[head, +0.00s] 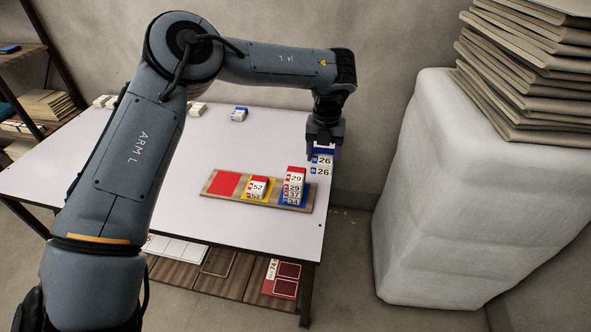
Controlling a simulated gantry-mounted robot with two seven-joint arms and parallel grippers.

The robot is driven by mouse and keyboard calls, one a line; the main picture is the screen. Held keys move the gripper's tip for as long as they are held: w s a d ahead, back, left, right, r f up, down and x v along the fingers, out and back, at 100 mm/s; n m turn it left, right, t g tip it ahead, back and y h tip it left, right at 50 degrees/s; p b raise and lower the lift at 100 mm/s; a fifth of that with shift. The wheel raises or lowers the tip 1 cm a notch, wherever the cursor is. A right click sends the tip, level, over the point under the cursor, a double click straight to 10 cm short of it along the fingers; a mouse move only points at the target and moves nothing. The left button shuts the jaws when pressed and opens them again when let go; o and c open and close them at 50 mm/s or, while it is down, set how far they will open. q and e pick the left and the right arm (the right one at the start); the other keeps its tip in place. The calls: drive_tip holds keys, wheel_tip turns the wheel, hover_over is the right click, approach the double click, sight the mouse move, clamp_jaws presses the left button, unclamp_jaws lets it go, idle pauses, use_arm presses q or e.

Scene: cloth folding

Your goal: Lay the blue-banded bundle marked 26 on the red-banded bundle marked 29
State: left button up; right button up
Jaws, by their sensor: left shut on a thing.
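My left gripper (324,146) reaches down at the right side of the table and is shut on the blue-banded bundle marked 26 (321,167). The bundle is just right of and behind the stack; I cannot tell its exact height above the table. The red-banded bundle marked 29 (295,177) lies on top of a stack of bundles on the blue square at the right end of a wooden board (235,200). The top of the 26 bundle is partly hidden by my gripper fingers. My right gripper is not in view.
The board's yellow square holds a short stack marked 52 (258,186); its red square (224,184) is bare. Another bundle (239,114) and white bundles (197,109) lie at the table's back. A large white wrapped block (455,200) stands right of the table (170,205).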

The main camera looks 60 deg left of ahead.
use_arm(q)
drive_tip(key=b, duration=0.2)
hover_over(295, 174)
wheel_tip(295, 174, down, 6)
drive_tip(key=shift+r, duration=0.1)
drive_tip(key=shift+f+b, duration=0.85)
drive_tip(key=shift+f, duration=1.2)
drive_tip(key=shift+w, duration=0.1)
drive_tip(key=shift+f, duration=0.15)
drive_tip(key=o, duration=1.1)
